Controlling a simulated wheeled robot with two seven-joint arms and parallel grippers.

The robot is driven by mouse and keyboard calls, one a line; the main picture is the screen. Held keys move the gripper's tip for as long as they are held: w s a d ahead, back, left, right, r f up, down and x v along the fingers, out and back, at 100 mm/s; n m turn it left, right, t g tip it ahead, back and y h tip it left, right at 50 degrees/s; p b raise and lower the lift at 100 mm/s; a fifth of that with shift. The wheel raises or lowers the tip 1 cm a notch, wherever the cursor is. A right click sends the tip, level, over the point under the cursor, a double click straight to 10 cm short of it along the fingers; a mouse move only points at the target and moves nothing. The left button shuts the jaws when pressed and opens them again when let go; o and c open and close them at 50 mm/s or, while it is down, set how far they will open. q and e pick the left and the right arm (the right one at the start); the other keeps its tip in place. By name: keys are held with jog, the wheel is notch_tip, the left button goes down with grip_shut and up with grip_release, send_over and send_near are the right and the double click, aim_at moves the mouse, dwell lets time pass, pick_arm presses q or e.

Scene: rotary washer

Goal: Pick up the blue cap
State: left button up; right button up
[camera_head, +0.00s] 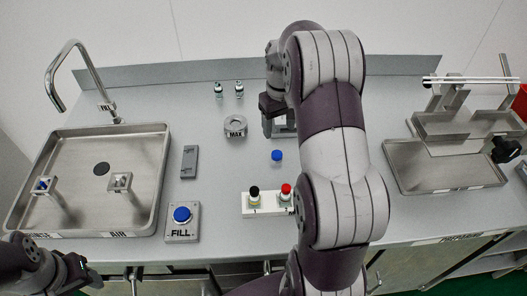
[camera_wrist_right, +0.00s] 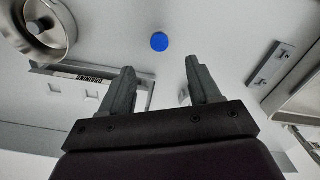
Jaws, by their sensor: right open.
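The small round blue cap (camera_head: 277,156) lies on the grey bench top in the head view, above the white two-place vial rack. It also shows in the right wrist view (camera_wrist_right: 159,41), beyond the fingertips and roughly centred between them. My right gripper (camera_head: 270,115) is over the bench above the cap in the head view, partly hidden by its own arm. In the right wrist view its two dark fingers (camera_wrist_right: 162,68) are apart with nothing between them.
The vial rack (camera_head: 262,206) holds a black-capped and a red-capped vial. A grey ring marked MAX (camera_head: 235,127) stands left of my gripper, with two small vials (camera_head: 228,89) behind. A FILL button (camera_head: 182,222) and sink (camera_head: 98,140) are left; a metal tray (camera_head: 440,170) is right.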

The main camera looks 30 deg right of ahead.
aim_at(278, 155)
notch_tip(278, 155, down, 12)
jog(key=shift+w+d+p, duration=0.1)
jog(key=shift+d+p, duration=0.05)
jog(key=shift+p, duration=0.4)
jog(key=c, duration=1)
